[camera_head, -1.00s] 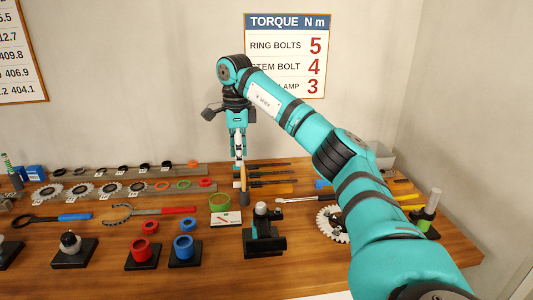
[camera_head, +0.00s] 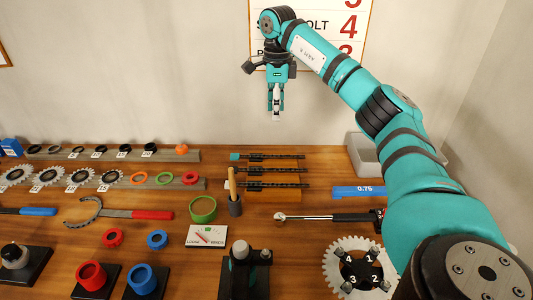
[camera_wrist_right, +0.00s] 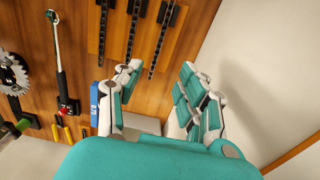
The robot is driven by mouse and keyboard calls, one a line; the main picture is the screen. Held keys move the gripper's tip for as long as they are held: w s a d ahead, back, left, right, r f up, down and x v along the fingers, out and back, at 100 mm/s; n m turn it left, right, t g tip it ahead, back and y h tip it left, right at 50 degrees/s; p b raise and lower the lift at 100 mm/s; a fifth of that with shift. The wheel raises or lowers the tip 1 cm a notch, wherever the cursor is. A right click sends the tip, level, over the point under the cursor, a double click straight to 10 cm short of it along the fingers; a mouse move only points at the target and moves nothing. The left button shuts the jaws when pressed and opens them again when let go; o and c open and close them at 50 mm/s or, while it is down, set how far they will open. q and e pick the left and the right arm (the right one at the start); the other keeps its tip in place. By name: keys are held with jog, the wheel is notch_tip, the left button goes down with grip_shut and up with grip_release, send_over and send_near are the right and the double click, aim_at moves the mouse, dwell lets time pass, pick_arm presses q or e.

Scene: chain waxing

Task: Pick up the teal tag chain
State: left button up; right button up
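The chain with the teal tag (camera_head: 235,157) is the farthest of three dark chains lying on the wooden rack, nearest the wall. Its tag is at its left end. In the right wrist view the chain nearest the wall (camera_wrist_right: 163,38) runs up out of frame and its tag is not visible. My right gripper (camera_head: 276,113) points down, empty, above and apart from the chains. Its two fingers (camera_wrist_right: 160,72) are spread apart in the wrist view. My left gripper is not in view.
A blue 0.75 gauge (camera_head: 358,192) and a grey bin (camera_head: 362,160) are to the right. A torque wrench (camera_head: 320,217) lies in front. A green ring (camera_head: 203,209) is nearby.

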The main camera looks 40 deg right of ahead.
jog(key=p, duration=0.1)
send_over(276, 155)
notch_tip(276, 155, down, 9)
jog(key=shift+a+f, duration=0.1)
jog(key=shift+f, duration=0.1)
jog(key=shift+a+f+p, duration=0.1)
jog(key=shift+f+p, duration=0.3)
jog(key=shift+f, duration=0.05)
notch_tip(276, 155, down, 4)
jog(key=shift+s+r+p, duration=0.1)
jog(key=shift+r+p, duration=0.05)
jog(key=shift+p, duration=0.5)
jog(key=shift+f, duration=0.45)
grip_shut()
